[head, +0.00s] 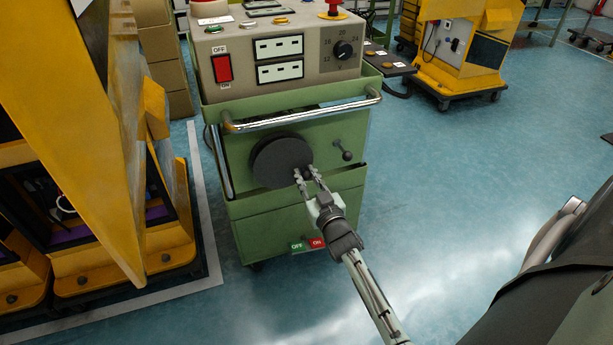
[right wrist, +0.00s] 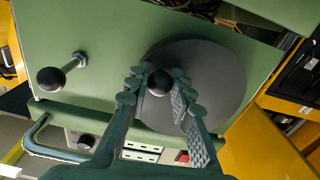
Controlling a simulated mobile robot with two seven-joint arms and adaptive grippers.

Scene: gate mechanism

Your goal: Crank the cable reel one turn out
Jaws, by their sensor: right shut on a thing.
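The cable reel (head: 277,160) is a dark grey disc on the front of a green cart. In the right wrist view it is the large round disc (right wrist: 215,75). A black ball knob (right wrist: 160,83) stands at its edge, at the disc's lower right in the head view. My right gripper (head: 306,175) reaches in from below. Its fingers (right wrist: 158,88) are shut around the knob, one on each side. The finger pads hide part of the disc. My left gripper is in neither view.
A short lever with a black ball (head: 346,155) sticks out right of the reel. A chrome handrail (head: 300,114) runs above it. A control box (head: 290,55) tops the cart (head: 275,210). A yellow machine (head: 85,120) stands close at left. The blue floor at right is largely open.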

